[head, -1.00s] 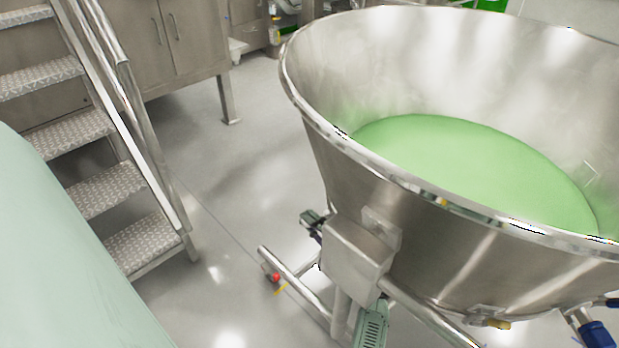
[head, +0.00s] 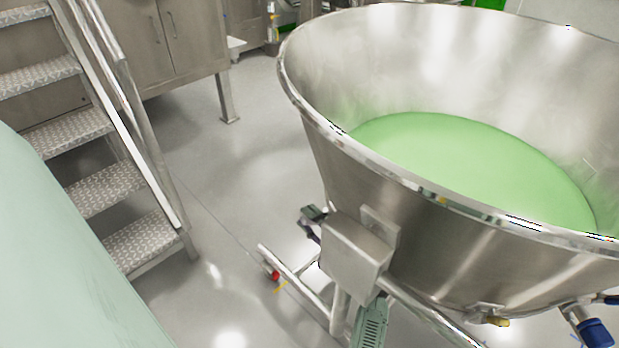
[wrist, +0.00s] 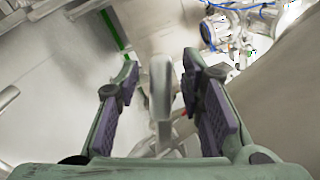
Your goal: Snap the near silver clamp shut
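In the wrist view my gripper (wrist: 161,68) is open, its two green fingers with purple pads spread apart. A pale grey, rounded upright lever (wrist: 160,88) shows between the fingers, with visible gaps on both sides. I cannot tell for sure whether it is part of the near silver clamp, or how far it is from the pads.
A large steel bowl (head: 345,175) with green contents (head: 470,165) fills the right of the head view. A steel box (head: 355,257) and tube frame (head: 295,280) stand below it. Metal steps (head: 90,190) are at left, a cabinet (head: 165,45) behind. Open floor (head: 235,180) lies between.

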